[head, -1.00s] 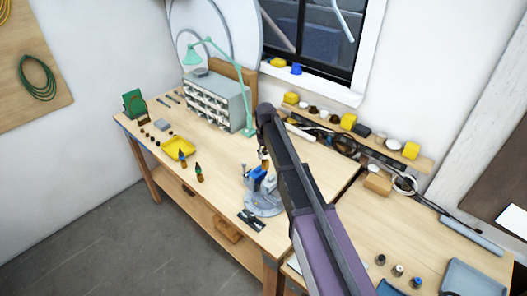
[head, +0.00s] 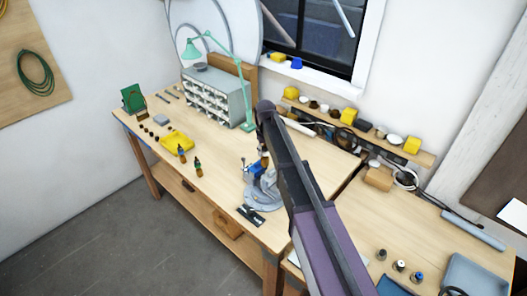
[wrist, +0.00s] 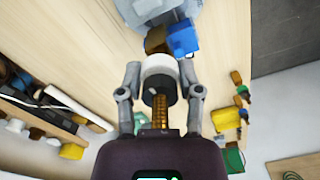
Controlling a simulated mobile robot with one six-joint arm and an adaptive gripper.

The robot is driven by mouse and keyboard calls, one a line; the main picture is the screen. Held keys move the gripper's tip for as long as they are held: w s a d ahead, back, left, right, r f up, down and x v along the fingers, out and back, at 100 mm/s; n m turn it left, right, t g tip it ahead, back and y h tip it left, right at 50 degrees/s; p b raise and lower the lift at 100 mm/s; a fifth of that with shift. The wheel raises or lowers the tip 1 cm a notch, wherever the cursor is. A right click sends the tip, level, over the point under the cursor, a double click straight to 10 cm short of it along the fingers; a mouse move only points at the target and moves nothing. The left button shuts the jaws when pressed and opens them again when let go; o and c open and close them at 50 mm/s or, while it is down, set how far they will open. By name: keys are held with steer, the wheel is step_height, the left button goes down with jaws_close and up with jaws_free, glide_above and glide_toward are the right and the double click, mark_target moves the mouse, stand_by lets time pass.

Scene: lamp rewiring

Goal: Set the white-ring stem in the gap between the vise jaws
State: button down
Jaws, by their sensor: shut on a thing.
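The white-ring stem (wrist: 160,68) is held between the two fingers of my gripper (wrist: 160,80) in the wrist view. It shows a white band, a dark section and a ribbed brass part toward the camera. The vise (head: 264,190) stands on the bench in the head view, with blue parts; its blue jaw (wrist: 184,38) also shows in the wrist view, just beyond the stem. In the head view my arm hides most of the gripper, which is above the vise. The gap between the jaws is mostly hidden, so I cannot tell whether the stem touches it.
A dark flat piece (head: 251,215) lies near the front edge. A drawer cabinet (head: 215,100) and green lamp (head: 240,70) stand behind. Several small parts sit on the right bench (head: 350,235).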

mark_target(265, 165)
steer(key=shift+f+b, duration=3.55)
steer(key=shift+f, duration=0.15)
steer(key=shift+f+b, duration=0.3)
steer(key=shift+b, duration=0.05)
steer(key=shift+c, duration=0.9)
jaws_free()
steer(key=shift+r, duration=0.1)
step_height(265, 165, up, 9)
steer(key=p, duration=0.9)
steer(key=shift+s, duration=0.1)
